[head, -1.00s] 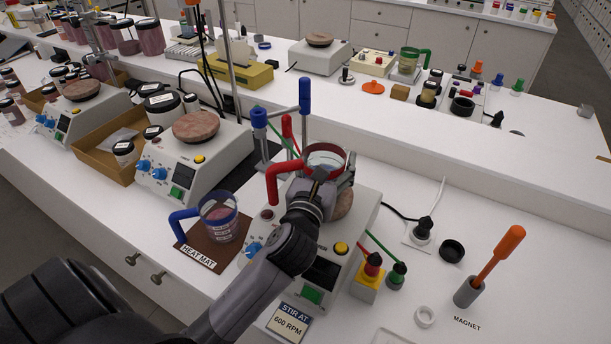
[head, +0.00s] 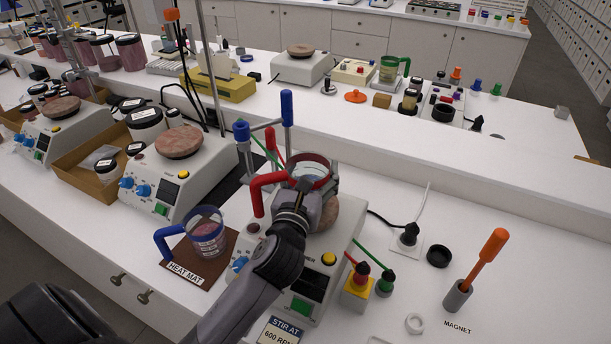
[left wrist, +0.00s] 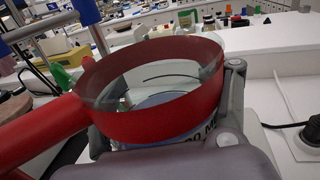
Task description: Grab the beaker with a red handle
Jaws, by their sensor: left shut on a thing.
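The beaker with a red handle (head: 264,187) is above the stirrer hotplate (head: 327,255) in the head view. It is clear glass with a red band around its rim, and its handle points left. My left gripper (head: 312,190) is shut on the beaker. In the left wrist view the red-banded beaker (left wrist: 160,120) fills the middle, upright, with a grey finger at its right side. The beaker's lower part is hidden by my gripper, so I cannot tell whether it touches the plate. My right gripper is in neither view.
A blue-handled beaker (head: 207,232) stands on the brown heat mat (head: 190,270) to the left. A clamp stand with blue posts (head: 288,120) is close behind. Red and green plugs (head: 362,271) and an orange-handled magnet rod (head: 484,258) are right.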

